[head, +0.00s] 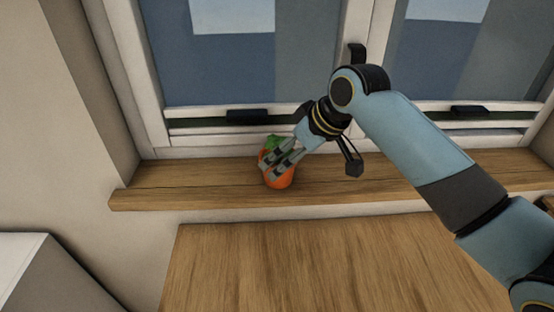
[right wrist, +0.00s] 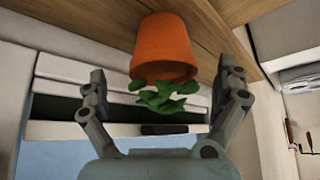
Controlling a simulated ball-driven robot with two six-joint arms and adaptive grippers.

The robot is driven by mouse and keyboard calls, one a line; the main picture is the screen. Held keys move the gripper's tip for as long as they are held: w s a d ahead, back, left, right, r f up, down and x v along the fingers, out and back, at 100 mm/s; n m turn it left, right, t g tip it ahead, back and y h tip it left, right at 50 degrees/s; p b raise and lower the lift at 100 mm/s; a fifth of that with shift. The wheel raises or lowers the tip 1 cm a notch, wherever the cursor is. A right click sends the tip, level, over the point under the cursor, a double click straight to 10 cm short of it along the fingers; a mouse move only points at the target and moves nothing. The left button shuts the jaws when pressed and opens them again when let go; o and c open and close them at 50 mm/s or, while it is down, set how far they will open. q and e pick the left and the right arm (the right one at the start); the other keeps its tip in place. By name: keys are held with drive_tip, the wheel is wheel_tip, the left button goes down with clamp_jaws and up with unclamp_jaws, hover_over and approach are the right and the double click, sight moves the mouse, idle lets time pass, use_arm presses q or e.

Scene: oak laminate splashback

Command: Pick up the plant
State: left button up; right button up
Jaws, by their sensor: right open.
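The plant is a small orange pot with green leaves. It stands on the wooden window sill in the head view, its pot (head: 279,181) partly hidden behind my right gripper (head: 268,168). In the right wrist view the orange pot (right wrist: 162,48) and its leaves (right wrist: 166,95) lie between the two spread fingers of my right gripper (right wrist: 166,90). The fingers are open, with a gap visible on each side of the plant in that view. My left gripper is in neither view.
The wooden sill (head: 190,185) runs below a white-framed window with black handles (head: 248,116). A wooden surface (head: 300,265) lies below the sill in front. A white box-like edge (head: 30,265) is at the lower left. The sill left of the plant is clear.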

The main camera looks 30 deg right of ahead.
sight(278, 164)
drive_tip(key=shift+w+a+f, duration=0.15)
drive_tip(key=shift+w+f, duration=0.05)
drive_tip(key=shift+f, duration=0.15)
drive_tip(key=p+x, duration=0.1)
drive_tip(key=x, duration=0.3)
drive_tip(key=shift+w+a, duration=0.2)
drive_tip(key=shift+a, duration=0.05)
drive_tip(key=shift+w+f, duration=0.1)
drive_tip(key=shift+f, duration=0.15)
drive_tip(key=c, duration=1.3)
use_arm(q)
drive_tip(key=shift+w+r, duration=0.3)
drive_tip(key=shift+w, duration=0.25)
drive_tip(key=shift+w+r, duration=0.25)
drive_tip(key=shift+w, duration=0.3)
use_arm(e)
drive_tip(key=shift+c, duration=0.8)
